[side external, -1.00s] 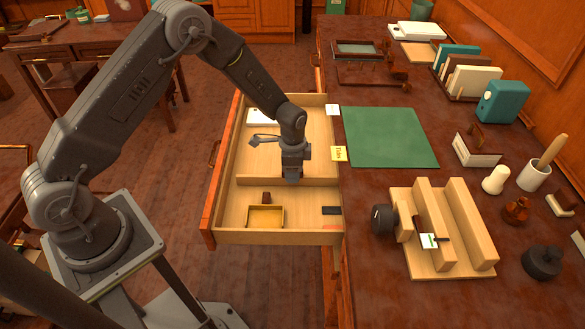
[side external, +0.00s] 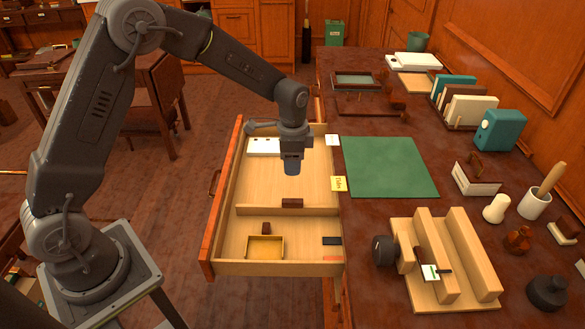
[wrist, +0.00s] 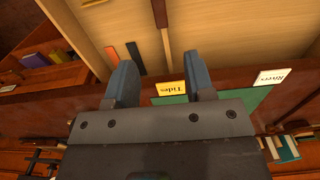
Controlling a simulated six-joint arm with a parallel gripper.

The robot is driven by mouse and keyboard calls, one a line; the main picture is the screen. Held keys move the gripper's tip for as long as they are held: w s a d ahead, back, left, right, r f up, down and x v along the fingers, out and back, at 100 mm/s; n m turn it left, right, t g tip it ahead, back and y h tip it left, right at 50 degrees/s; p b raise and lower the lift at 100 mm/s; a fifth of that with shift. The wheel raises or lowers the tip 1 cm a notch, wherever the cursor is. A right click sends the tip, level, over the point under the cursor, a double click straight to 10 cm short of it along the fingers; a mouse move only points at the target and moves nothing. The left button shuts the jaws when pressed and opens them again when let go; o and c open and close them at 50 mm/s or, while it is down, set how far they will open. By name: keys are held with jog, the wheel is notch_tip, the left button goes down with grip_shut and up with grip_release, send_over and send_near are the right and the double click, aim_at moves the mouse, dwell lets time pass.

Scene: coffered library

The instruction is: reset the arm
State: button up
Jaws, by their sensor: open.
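My gripper (side external: 292,168) hangs pointing down above the open drawer (side external: 228,230), with nothing seen between its fingers. In the wrist view its two fingers (wrist: 162,78) are spread apart. A small dark brown block (side external: 292,203) is at the drawer's wooden divider (side external: 255,209), below and in front of the gripper. The wrist view shows a brown piece (wrist: 160,14) at the divider, beyond the fingertips.
Yellow (side external: 339,184) and white (side external: 333,140) labels sit at the desk edge. A green mat (side external: 390,167) lies clear. A wooden rack (side external: 455,292) stands right.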

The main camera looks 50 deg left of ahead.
jog(key=s+r+n+t, duration=0.35)
jog(key=s+r, duration=0.75)
jog(key=r, duration=0.4)
jog(key=s+r+n+t, duration=0.1)
jog(key=s+r+n, duration=0.1)
jog(key=s, duration=0.5)
jog(key=s+r+n+t, duration=0.1)
jog(key=s+r+n, duration=0.1)
jog(key=s, duration=0.6)
jog(key=shift+s+d+n, duration=0.15)
jog(key=shift+d+n, duration=0.2)
jog(key=shift+n, duration=0.4)
